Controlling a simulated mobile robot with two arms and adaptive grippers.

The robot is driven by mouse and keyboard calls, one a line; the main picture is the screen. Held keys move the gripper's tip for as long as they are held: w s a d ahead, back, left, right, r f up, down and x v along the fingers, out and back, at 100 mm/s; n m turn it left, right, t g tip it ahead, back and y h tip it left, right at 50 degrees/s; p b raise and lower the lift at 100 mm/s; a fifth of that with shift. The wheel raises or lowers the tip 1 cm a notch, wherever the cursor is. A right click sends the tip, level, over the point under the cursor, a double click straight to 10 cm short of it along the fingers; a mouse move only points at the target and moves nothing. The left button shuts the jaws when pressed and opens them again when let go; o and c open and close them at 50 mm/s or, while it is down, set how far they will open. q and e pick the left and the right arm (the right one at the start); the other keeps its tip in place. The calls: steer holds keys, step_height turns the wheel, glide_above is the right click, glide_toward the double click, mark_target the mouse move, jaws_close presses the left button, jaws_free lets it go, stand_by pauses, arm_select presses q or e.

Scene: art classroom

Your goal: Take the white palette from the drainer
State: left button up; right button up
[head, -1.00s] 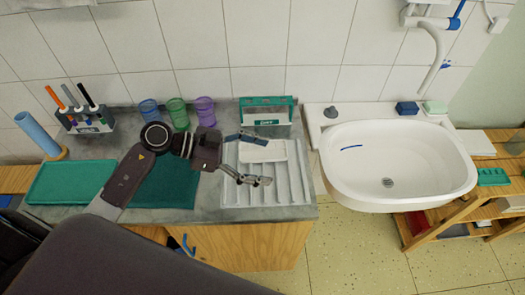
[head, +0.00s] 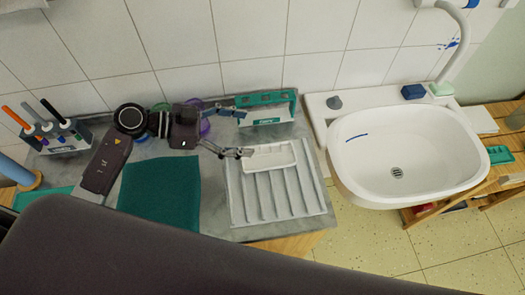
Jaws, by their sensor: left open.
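The white palette (head: 270,160), a shallow rectangular tray, lies on the far part of the white ribbed drainer (head: 236,212) on the counter, in the head view. My left gripper (head: 245,133) is open and empty, at the palette's far left. Its nearer fingertip overlaps the palette's left edge in the picture; whether it touches cannot be told. Its farther fingertip is beyond the palette, in front of the green-and-white holder (head: 265,97). My right gripper is not in view.
A white sink (head: 400,150) is right of the drainer. A dark green mat (head: 160,195) lies to its left. A marker holder (head: 65,140) stands at the far left. Green and purple cups are partly hidden behind my left arm. The tiled wall closes off the back.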

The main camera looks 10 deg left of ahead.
arm_select(q)
steer(key=f+b, duration=0.3)
steer(key=shift+s+d+f+b, duration=0.35)
steer(key=shift+d+f, duration=0.05)
steer(key=b, duration=0.5)
glide_toward(283, 155)
steer(key=shift+v, duration=1.1)
steer(key=shift+w+d, duration=0.1)
steer(key=shift+d, duration=0.05)
steer(key=shift+w+d+f, duration=0.2)
steer(key=shift+w+d, duration=0.05)
steer(key=shift+d, duration=0.3)
steer(key=p+x, duration=0.1)
steer(key=x, duration=0.4)
steer(key=shift+d+f, duration=0.1)
steer(key=shift+d, duration=0.2)
steer(key=shift+w+d+f, duration=0.15)
steer(key=shift+d+f, duration=0.1)
steer(key=shift+d, duration=0.1)
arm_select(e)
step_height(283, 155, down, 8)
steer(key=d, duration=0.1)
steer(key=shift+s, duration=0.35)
arm_select(q)
steer(key=c, duration=1.3)
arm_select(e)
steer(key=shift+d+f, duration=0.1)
